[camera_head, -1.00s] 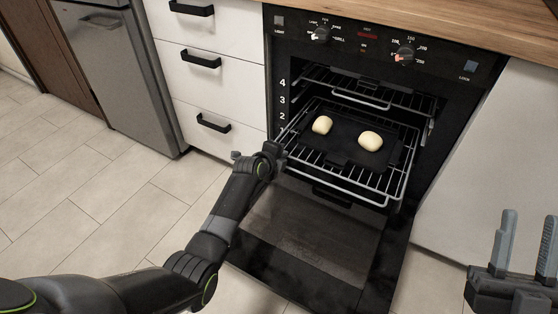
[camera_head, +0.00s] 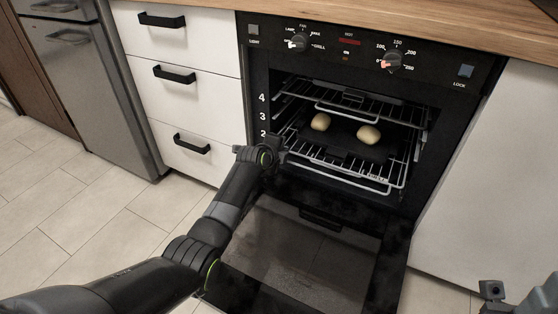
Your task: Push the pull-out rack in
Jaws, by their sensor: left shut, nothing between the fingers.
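The pull-out rack (camera_head: 345,183) is a wire shelf in the open oven. Most of it is inside the cavity, with its front edge still near the oven mouth. It carries a dark tray (camera_head: 343,138) with two pale rolls (camera_head: 368,134). Another wire rack sits above it. My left gripper (camera_head: 276,147) is at the rack's front left corner; it is shut with nothing in it, and I cannot tell whether it touches the rack. My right gripper (camera_head: 520,300) shows only partly at the bottom right corner, away from the oven.
The oven door (camera_head: 290,255) hangs open and low in front of the cavity. White drawers (camera_head: 185,90) with black handles stand left of the oven, and a white panel (camera_head: 490,180) is on the right. A wood worktop (camera_head: 430,30) runs above. The tiled floor at left is clear.

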